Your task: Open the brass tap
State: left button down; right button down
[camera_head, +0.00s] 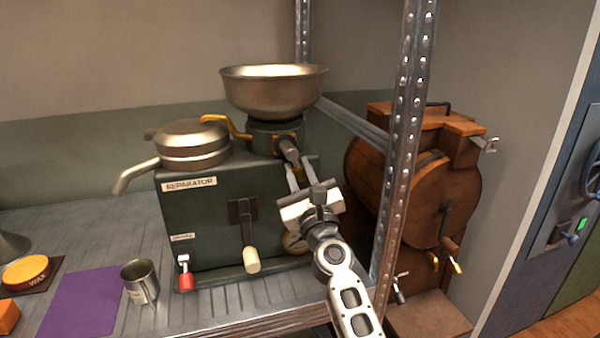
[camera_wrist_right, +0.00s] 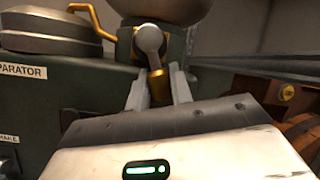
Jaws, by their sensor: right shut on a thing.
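The brass tap (camera_head: 286,138) is on the front of the dark green separator (camera_head: 205,215), just under its wide metal bowl (camera_head: 274,92). The tap's grey lever (camera_head: 289,151) slants down toward my right gripper (camera_head: 295,167). My right gripper is shut on the lever's lower end. In the right wrist view, the grey lever (camera_wrist_right: 151,42) hangs down in front of the brass body, and its lower end is between the two fingers (camera_wrist_right: 158,88). The fingers partly hide the contact. My left gripper is not in view.
A perforated metal post (camera_head: 402,150) stands close to the right of my arm. A metal cup (camera_head: 140,281) sits on the shelf; a wooden barrel (camera_head: 440,200) stands behind the post.

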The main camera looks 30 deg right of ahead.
jog(key=c, duration=1.3)
grip_release()
jog(key=shift+o, duration=0.2)
pick_arm(q)
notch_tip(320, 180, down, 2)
jog(key=b, duration=0.5)
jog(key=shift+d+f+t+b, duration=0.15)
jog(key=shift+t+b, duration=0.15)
jog(key=shift+b, duration=0.05)
pick_arm(e)
jog(key=v, duration=1.6)
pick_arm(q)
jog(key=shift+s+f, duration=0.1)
